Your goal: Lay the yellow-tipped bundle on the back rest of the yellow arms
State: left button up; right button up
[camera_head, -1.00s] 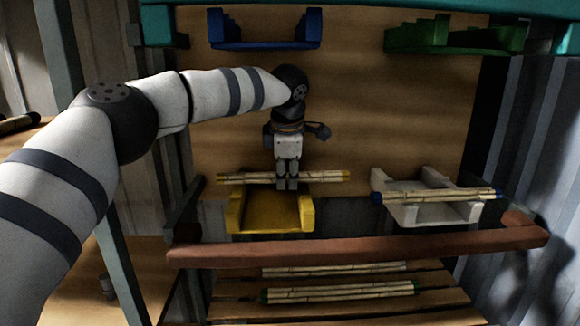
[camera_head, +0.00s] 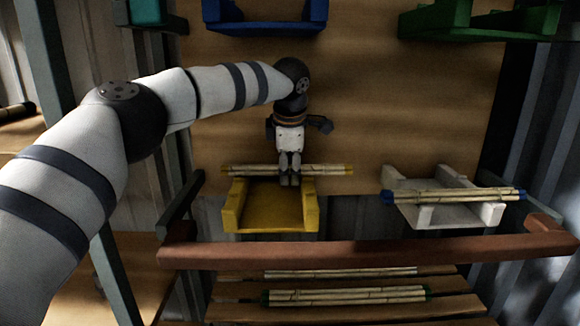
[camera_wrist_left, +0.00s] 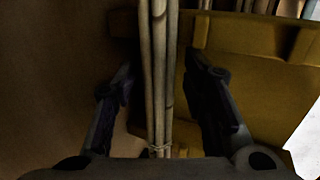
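The yellow-tipped bundle (camera_head: 328,170) of pale sticks lies level along the back edge of the yellow arms (camera_head: 268,208). Whether it bears fully on the back rest is hard to tell. My left gripper (camera_head: 289,172) points down at the bundle's middle. In the left wrist view, my left gripper's fingers (camera_wrist_left: 163,95) stand apart on both sides of the bundle (camera_wrist_left: 159,60), with gaps showing. The yellow arms (camera_wrist_left: 245,90) fill the right of that view, under the right finger. My right gripper is not in view.
White arms (camera_head: 460,212) at the right carry a blue-tipped bundle (camera_head: 455,195). Blue arms (camera_head: 265,25) and green arms (camera_head: 470,22) sit higher on the board. A brown rail (camera_head: 360,250) crosses in front. A green-tipped bundle (camera_head: 345,296) lies on the slatted rack below.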

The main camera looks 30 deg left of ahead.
aim_at(290, 170)
pick_arm(q)
jog(key=shift+r, duration=0.1)
jog(key=shift+r, duration=0.1)
jog(key=v, duration=0.4)
jog(key=shift+s+d+p, duration=0.2)
jog(key=shift+s+p, duration=0.1)
jog(key=shift+p, duration=0.05)
jog(key=s+d, duration=0.2)
jog(key=s, duration=0.1)
jog(key=s+d+p, duration=0.1)
jog(key=s, duration=0.2)
jog(key=s+d+p, duration=0.1)
jog(key=s+d, duration=0.1)
jog(key=s, duration=0.1)
jog(key=shift+s+d+f, duration=0.2)
jog(key=shift+d+f, duration=0.1)
jog(key=shift+f, duration=0.1)
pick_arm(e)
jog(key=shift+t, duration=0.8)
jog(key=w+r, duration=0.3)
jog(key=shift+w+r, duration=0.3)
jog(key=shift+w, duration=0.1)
